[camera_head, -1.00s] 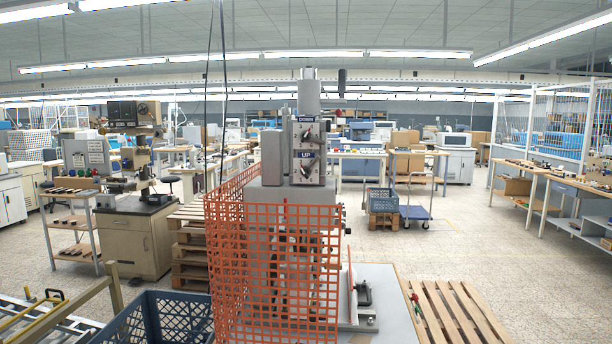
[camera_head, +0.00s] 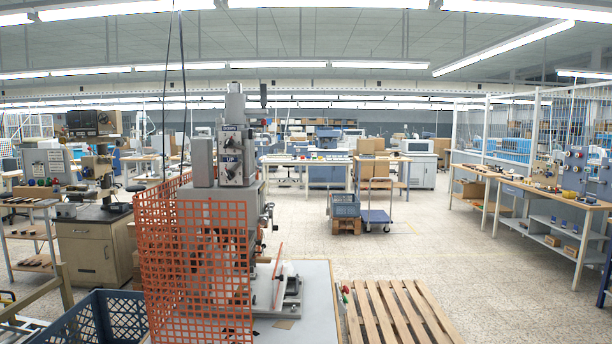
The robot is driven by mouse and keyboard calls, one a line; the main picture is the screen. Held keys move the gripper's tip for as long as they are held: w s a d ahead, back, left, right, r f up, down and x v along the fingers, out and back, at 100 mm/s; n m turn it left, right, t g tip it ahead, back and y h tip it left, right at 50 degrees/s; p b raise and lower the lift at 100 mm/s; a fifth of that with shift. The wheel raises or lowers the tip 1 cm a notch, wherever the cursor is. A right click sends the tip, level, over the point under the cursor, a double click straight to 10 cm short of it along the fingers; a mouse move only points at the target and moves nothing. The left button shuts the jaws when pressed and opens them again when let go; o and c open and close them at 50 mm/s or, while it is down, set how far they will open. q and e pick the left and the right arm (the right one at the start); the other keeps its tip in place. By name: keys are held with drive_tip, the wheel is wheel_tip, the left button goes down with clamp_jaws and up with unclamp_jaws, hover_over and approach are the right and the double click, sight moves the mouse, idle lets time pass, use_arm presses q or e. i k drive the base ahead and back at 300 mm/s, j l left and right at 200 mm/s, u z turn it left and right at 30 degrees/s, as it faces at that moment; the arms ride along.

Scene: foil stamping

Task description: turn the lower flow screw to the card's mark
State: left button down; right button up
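The stamping machine (camera_head: 210,215) stands left of centre behind an orange mesh guard. On its upper front is a small control block (camera_head: 237,155) with a DOWN label above an UP label and a dark knob or screw by each. The lower flow screw (camera_head: 231,174) seems to be the one at the UP label, but it is too small to read its setting. I cannot make out the card or its mark. Neither of my grippers shows in the head view.
An orange mesh guard (camera_head: 160,265) wraps the machine's front and left. A blue crate (camera_head: 98,318) stands at lower left, a wooden pallet (camera_head: 400,312) at lower right. A blue trolley (camera_head: 377,216) stands further back. The floor (camera_head: 450,260) is open to the right.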

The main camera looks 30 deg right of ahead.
sight(228, 175)
drive_tip(key=z, duration=0.85)
drive_tip(key=l+z, duration=0.1)
drive_tip(key=z, duration=0.8)
drive_tip(key=i+z, duration=0.1)
drive_tip(key=z, duration=0.75)
drive_tip(key=i+u, duration=0.1)
drive_tip(key=i, duration=1.7)
drive_tip(key=i+j+u, duration=0.15)
drive_tip(key=i+u, duration=1.1)
drive_tip(key=i+l+u, duration=0.25)
drive_tip(key=u, duration=0.2)
drive_tip(key=i, duration=0.1)
